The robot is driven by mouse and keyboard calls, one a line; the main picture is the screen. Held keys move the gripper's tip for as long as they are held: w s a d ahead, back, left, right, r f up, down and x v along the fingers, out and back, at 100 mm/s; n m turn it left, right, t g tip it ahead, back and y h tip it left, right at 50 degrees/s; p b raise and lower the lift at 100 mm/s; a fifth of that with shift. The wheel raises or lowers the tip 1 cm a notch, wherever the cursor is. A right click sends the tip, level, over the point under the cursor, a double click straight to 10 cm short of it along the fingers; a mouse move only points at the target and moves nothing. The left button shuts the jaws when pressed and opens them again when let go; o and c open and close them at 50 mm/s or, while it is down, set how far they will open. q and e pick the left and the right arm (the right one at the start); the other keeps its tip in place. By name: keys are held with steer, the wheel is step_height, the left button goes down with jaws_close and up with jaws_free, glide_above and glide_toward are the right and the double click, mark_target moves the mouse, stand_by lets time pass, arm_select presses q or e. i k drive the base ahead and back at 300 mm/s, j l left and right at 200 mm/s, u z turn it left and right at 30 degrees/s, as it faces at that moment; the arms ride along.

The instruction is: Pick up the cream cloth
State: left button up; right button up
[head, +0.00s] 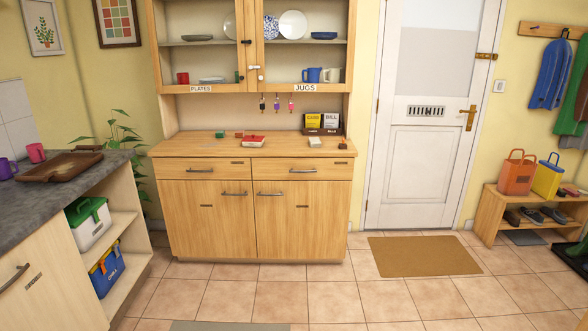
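I cannot make out a cream cloth for certain in the head view. A small pale item (315,141) lies on the dresser top (280,148), right of the red-and-white item (253,141); it is too small to tell what it is. Neither of my grippers is in view.
A grey worktop (100,172) at the left holds a brown tray (58,168) and mugs. Boxes stand on shelves below it. A brown mat (424,256) lies before the white door (420,150). A low bench (495,215) stands at the right. The middle tiled floor is clear.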

mark_target(314, 141)
steer(key=i, duration=2.6)
